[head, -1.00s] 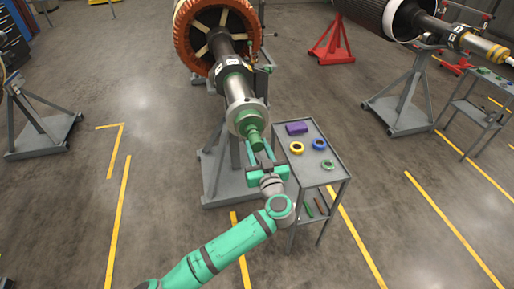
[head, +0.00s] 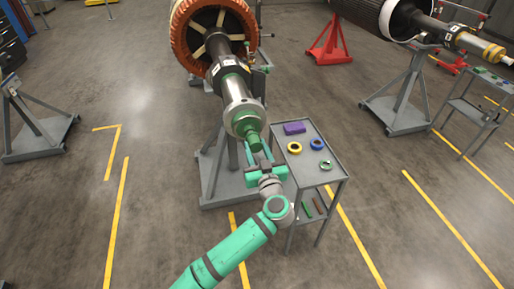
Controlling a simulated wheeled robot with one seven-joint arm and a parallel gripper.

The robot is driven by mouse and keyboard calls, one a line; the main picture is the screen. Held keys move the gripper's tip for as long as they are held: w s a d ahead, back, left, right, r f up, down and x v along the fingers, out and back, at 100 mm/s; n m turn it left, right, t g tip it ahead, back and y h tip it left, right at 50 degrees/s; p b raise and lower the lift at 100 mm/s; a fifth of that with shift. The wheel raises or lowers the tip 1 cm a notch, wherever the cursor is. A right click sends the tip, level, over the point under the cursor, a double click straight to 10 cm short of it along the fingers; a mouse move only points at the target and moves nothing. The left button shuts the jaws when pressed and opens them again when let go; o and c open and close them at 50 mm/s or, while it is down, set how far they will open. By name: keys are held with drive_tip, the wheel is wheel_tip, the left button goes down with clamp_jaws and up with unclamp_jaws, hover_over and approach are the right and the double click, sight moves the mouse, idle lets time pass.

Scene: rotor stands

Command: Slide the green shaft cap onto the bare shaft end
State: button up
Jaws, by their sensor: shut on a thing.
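The green shaft cap (head: 253,139) is at the near end of the closer rotor's shaft (head: 239,95), in line with it. My gripper (head: 258,155) is just below the cap, its two green fingers shut on it from either side. The cap overlaps the silver end of the shaft in the picture. The bare shaft tip is hidden behind the cap, so I cannot tell how far the cap is around it or whether they touch.
A grey rotor stand (head: 222,180) is left of my gripper. Open floor lies left.

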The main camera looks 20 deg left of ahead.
drive_tip(key=shift+w, duration=0.1)
drive_tip(key=shift+w+a, duration=0.2)
drive_tip(key=shift+a, duration=0.3)
drive_tip(key=shift+w+d, duration=0.1)
drive_tip(key=shift+w, duration=0.1)
idle(0.4)
drive_tip(key=shift+w, duration=0.2)
idle(0.4)
drive_tip(key=o, duration=1.5)
drive_tip(key=shift+c, duration=0.2)
drive_tip(key=shift+s+a, duration=0.1)
drive_tip(key=shift+a, duration=0.1)
